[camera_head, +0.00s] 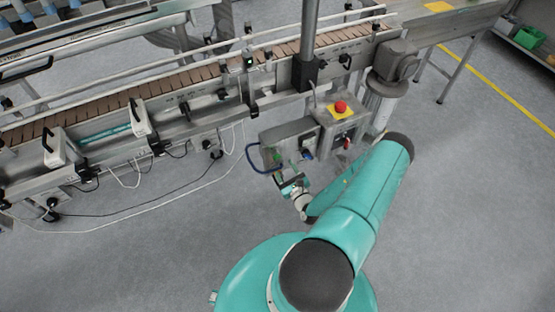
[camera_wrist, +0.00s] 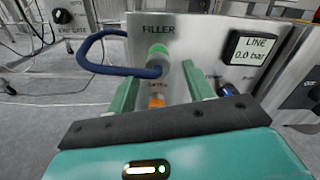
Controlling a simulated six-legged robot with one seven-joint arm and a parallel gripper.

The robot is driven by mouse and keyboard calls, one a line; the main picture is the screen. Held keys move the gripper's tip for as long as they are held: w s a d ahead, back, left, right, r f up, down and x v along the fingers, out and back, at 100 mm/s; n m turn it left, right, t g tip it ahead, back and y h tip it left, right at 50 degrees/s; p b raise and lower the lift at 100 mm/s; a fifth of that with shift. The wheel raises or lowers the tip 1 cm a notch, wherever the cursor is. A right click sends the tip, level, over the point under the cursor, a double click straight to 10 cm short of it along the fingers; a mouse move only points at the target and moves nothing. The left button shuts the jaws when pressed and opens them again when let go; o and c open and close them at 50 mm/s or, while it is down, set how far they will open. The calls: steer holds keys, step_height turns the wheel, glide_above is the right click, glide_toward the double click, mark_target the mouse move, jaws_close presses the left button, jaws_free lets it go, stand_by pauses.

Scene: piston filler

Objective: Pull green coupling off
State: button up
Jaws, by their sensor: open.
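The green coupling (camera_wrist: 157,54) sits on the grey panel below the word FILLER in the wrist view. A dark blue hose (camera_wrist: 95,50) loops from it to the left. In the head view the coupling is small at the panel's lower left. My gripper (camera_wrist: 160,78) is open, with its two green fingers pointing at the panel. The coupling shows between and slightly above the fingertips. I see no contact with it. An orange fitting (camera_wrist: 156,97) shows lower between the fingers, partly hidden by my gripper. In the head view my gripper (camera_head: 288,182) is close to the panel's front.
A display (camera_wrist: 247,51) reading LINE 0.0 bar is right of the coupling. A red button (camera_head: 340,107) tops the control box. The conveyor (camera_head: 130,95) runs behind. Floor in front is clear.

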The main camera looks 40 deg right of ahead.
mark_target(281, 164)
steer(key=x, duration=0.5)
steer(key=shift+w, duration=0.35)
jaws_close()
steer(key=shift+v, duration=1.75)
jaws_free()
